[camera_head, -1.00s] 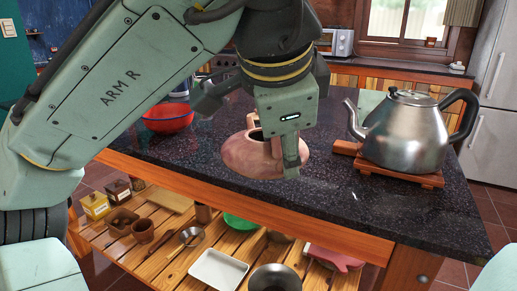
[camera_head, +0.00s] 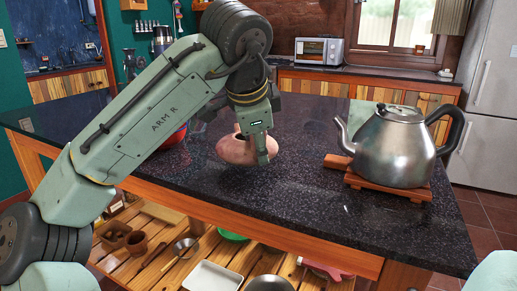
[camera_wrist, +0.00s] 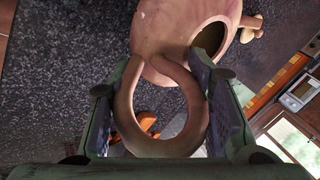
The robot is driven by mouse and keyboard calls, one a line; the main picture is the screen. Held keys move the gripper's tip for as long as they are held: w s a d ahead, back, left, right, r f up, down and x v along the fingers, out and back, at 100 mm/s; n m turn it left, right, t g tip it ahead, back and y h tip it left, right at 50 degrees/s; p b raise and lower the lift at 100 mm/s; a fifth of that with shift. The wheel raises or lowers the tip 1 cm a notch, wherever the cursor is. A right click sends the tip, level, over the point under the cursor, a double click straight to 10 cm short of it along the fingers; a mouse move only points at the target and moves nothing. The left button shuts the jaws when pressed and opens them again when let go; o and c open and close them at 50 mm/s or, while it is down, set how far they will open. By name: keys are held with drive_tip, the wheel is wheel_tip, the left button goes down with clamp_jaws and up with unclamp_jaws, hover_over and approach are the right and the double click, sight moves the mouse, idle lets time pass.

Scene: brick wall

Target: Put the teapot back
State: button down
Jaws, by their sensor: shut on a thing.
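The teapot (camera_head: 233,151) is a pinkish clay pot with a round body and a dark, uncovered opening at its top. In the head view it is over the dark counter, left of the steel kettle; I cannot tell whether its base touches the counter. My gripper (camera_head: 258,149) is at its right side, pointing down, shut on the teapot's handle. In the wrist view the looped handle (camera_wrist: 162,147) lies between the two fingers, with the teapot body beyond it at the top. The arm and fingers hide part of the pot in the head view.
A steel kettle (camera_head: 392,150) stands on a wooden trivet (camera_head: 385,188) at the right of the counter (camera_head: 300,200). A red bowl (camera_head: 174,138) is partly hidden behind my arm. The lower shelf holds a white tray (camera_head: 213,276) and several pots. The counter's middle is clear.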

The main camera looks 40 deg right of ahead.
drive_tip(key=shift+f, duration=0.85)
drive_tip(key=shift+f, duration=0.2)
drive_tip(key=c, duration=0.8)
unclamp_jaws()
drive_tip(key=shift+c, duration=0.2)
drive_tip(key=shift+r, duration=0.2)
drive_tip(key=v, duration=1.2)
